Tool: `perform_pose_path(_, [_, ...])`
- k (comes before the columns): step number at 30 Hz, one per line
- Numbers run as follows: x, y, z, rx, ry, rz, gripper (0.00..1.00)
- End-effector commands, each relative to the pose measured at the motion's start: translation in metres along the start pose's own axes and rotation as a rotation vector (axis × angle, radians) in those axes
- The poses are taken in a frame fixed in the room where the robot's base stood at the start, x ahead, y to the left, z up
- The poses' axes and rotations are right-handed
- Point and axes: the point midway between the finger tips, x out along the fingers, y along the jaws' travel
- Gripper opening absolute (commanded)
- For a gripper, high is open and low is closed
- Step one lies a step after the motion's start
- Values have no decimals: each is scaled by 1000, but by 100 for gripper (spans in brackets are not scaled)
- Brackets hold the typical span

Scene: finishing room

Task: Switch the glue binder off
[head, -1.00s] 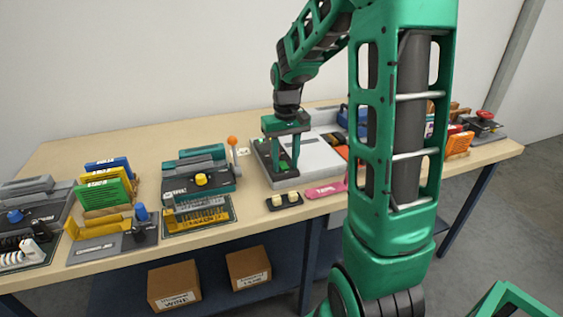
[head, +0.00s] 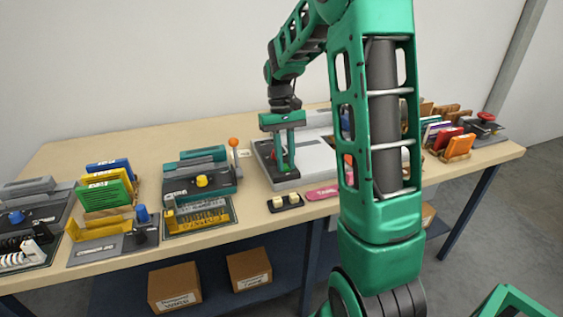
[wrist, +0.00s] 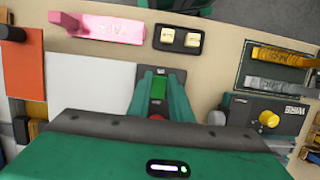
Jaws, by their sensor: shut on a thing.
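The glue binder, seen as a wide grey machine (head: 312,160), stands at the middle of the bench with a dark control strip along its left side. My gripper (head: 284,170) points down at this strip. Its fingers are close together around a small green switch part (wrist: 158,88), seen between the fingertips in the wrist view. A round red part (wrist: 157,117) shows between the fingers, nearer my palm and partly covered. The pale bed of the machine (wrist: 90,80) also shows in the wrist view. My arm hides the machine's right part in the head view.
Left of the strip stands a dark binder with a yellow knob (head: 202,181) and an upright orange-tipped lever (head: 233,143). In front lie a small black block with two cream buttons (head: 286,202) and a pink tag (head: 322,192). More machines and booklets fill both bench ends.

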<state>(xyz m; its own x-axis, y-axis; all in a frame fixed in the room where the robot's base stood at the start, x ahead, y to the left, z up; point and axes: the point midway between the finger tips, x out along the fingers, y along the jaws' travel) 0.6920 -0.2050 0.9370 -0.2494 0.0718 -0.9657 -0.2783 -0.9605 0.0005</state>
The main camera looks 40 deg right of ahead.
Motion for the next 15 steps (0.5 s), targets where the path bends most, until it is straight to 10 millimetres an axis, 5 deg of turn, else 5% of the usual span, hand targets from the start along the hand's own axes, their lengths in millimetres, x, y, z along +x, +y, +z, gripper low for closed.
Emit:
perform_pose_path(5, [-1, -2, 0, -5, 4, 0, 0])
perform_pose_path(6, [-2, -2, 0, -5, 4, 0, 21])
perform_pose_path(8, [-2, -2, 0, -5, 4, 0, 35])
perform_pose_path(15, [-1, -1, 0, -3, 3, 0, 38])
